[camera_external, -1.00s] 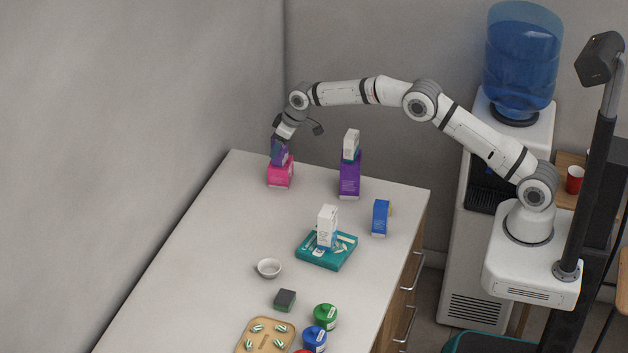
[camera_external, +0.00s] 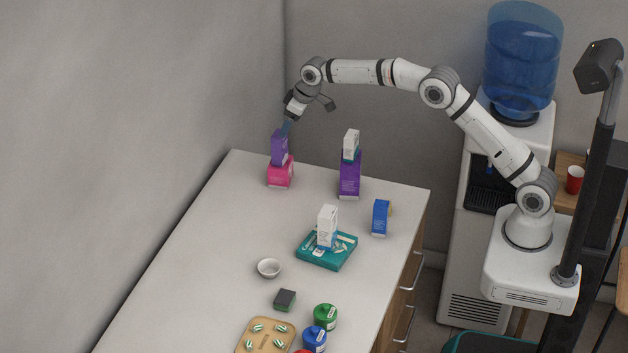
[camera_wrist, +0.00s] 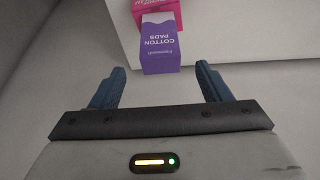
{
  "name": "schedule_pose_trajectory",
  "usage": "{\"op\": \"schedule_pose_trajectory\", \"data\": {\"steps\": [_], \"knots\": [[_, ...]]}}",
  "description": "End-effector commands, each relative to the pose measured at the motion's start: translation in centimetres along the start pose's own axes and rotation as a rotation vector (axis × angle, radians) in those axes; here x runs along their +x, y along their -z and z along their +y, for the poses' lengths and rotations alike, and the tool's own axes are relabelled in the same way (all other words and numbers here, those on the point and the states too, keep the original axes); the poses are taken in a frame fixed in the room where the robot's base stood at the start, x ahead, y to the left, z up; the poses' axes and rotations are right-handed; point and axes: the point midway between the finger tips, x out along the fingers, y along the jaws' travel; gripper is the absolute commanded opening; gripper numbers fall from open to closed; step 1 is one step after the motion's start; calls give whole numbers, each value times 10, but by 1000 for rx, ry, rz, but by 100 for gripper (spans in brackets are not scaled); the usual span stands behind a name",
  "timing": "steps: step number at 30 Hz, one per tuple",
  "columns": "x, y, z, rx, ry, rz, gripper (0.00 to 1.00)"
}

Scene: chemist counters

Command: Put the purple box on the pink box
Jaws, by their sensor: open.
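The purple box (camera_external: 279,147) stands upright on top of the pink box (camera_external: 280,174) at the far left corner of the counter. In the wrist view the purple box (camera_wrist: 161,42) reads "Cotton Pads", and part of the pink box (camera_wrist: 128,12) shows behind it. My gripper (camera_external: 286,127) is open and empty, just above and to the right of the purple box. In the wrist view its two blue fingers (camera_wrist: 160,80) are spread wide, with the purple box beyond their tips and apart from them.
A taller purple box (camera_external: 349,178) with a white box (camera_external: 351,145) on it stands to the right. A blue box (camera_external: 380,217), a teal box (camera_external: 327,252) bearing a white box, and a small bowl (camera_external: 269,268) are nearer. A wall borders the counter's left side.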

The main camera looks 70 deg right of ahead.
Motion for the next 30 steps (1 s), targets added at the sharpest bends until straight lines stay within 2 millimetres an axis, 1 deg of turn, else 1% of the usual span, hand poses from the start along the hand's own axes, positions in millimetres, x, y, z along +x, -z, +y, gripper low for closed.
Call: {"op": "schedule_pose_trajectory", "data": {"steps": [1, 4, 11, 14, 17, 18, 20, 21, 23, 24, 26, 27, 29, 30], "knots": [[-7, 0, 0, 0, 0, 3, 71], [-18, 0, 0, 0, 0, 0, 71], [-29, -1, -1, 0, 0, -1, 71], [-46, -7, -6, 0, 0, -2, 71], [-78, -23, -15, -2, 1, -6, 71], [-93, -33, -20, -2, 1, -9, 71], [-117, -51, -28, -2, 2, -15, 71], [-132, -64, -32, -1, 2, -20, 71], [-153, -85, -39, -1, 2, -25, 71], [-166, -100, -44, -2, 2, -29, 71], [-185, -124, -50, -3, 2, -33, 71], [-196, -141, -54, -2, 1, -37, 71], [-213, -167, -59, -2, 1, -42, 71], [-222, -185, -63, -2, 1, -45, 71]]}}
